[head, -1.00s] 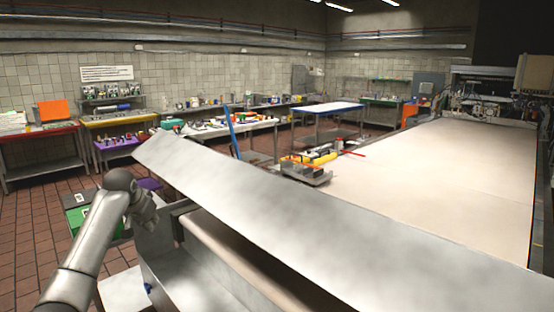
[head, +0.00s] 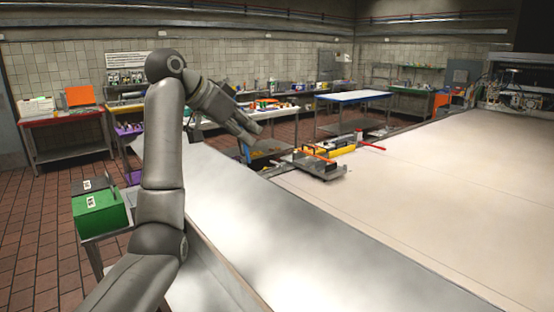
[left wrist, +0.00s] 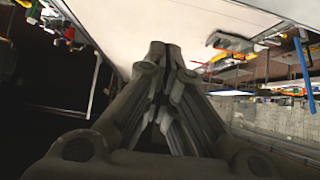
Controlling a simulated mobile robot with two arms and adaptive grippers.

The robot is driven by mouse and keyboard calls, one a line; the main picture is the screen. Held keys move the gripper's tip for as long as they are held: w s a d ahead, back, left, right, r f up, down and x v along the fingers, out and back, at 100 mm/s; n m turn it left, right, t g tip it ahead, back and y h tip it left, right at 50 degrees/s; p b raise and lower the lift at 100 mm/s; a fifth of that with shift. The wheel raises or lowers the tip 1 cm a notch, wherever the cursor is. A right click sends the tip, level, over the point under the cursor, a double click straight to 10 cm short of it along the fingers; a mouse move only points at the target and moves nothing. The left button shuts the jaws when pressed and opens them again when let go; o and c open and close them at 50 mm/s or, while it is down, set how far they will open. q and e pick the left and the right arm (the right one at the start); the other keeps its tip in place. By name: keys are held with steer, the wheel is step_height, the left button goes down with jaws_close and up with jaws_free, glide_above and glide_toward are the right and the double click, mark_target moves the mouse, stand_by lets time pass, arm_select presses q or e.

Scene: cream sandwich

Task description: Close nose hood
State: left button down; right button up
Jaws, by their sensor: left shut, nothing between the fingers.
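The nose hood (head: 260,220) is a long pale metal panel running along the near left edge of the wide cream belt (head: 400,190), from the far left to the lower right of the head view. My left gripper (head: 248,133) is shut and empty. It is raised over the far end of the hood, with its fingers pointing right and down; I cannot tell whether it touches. My forearm hides part of the hood's left side. In the left wrist view the shut fingers (left wrist: 166,48) point toward a pale surface. My right gripper is not in view.
A metal tool unit with orange and yellow parts (head: 315,163) sits at the belt's left edge. A green box (head: 100,212) stands at the left. Side tables (head: 65,120) line the back wall. The tiled floor (head: 40,230) at left is clear.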

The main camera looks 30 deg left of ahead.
arm_select(q)
steer(key=shift+p+x, duration=0.3)
steer(key=shift+x, duration=0.95)
steer(key=w+f+p, duration=0.1)
steer(key=f, duration=0.1)
steer(key=f+p, duration=0.2)
steer(key=w+d+f+p, duration=0.1)
steer(key=f+p, duration=0.1)
steer(key=shift+w+f, duration=0.15)
steer(key=shift+w, duration=0.15)
steer(key=shift+s+a, duration=0.2)
steer(key=shift+s, duration=0.15)
steer(key=shift+s+f, duration=0.15)
steer(key=shift+s, duration=0.1)
steer(key=shift+w+f, duration=0.1)
steer(key=shift+w, duration=0.1)
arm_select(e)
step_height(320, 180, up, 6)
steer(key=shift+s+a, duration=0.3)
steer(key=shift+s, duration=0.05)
